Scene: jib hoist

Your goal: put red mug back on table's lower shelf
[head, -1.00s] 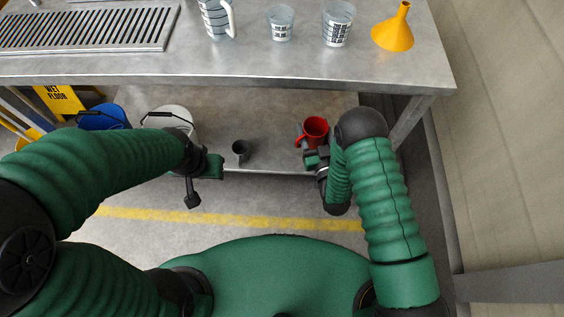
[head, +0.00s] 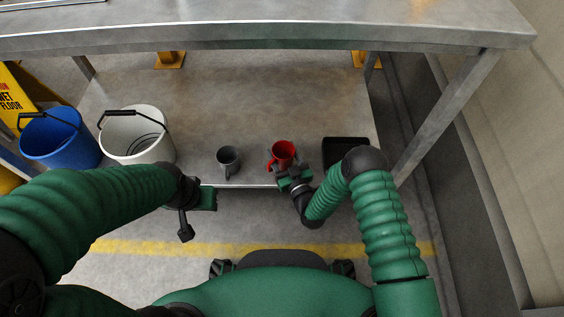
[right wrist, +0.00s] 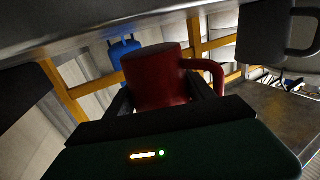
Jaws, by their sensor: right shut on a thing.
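The red mug (head: 283,153) is over the front part of the table's lower shelf (head: 240,105), with its handle to the left in the head view. My right gripper (head: 288,172) is shut on it from the front edge side. In the right wrist view the red mug (right wrist: 157,78) sits between two dark fingers, its handle to the right. I cannot tell whether its base touches the shelf. My left gripper (head: 190,212) is in front of the shelf, apart from the mugs; its jaw opening is unclear.
A dark grey mug (head: 228,159) stands left of the red mug. A black tray (head: 345,149) is to the right, partly behind my arm. A white bucket (head: 137,135) and a blue bucket (head: 58,138) are at left. The tabletop (head: 270,28) overhangs; the shelf behind the mugs is clear.

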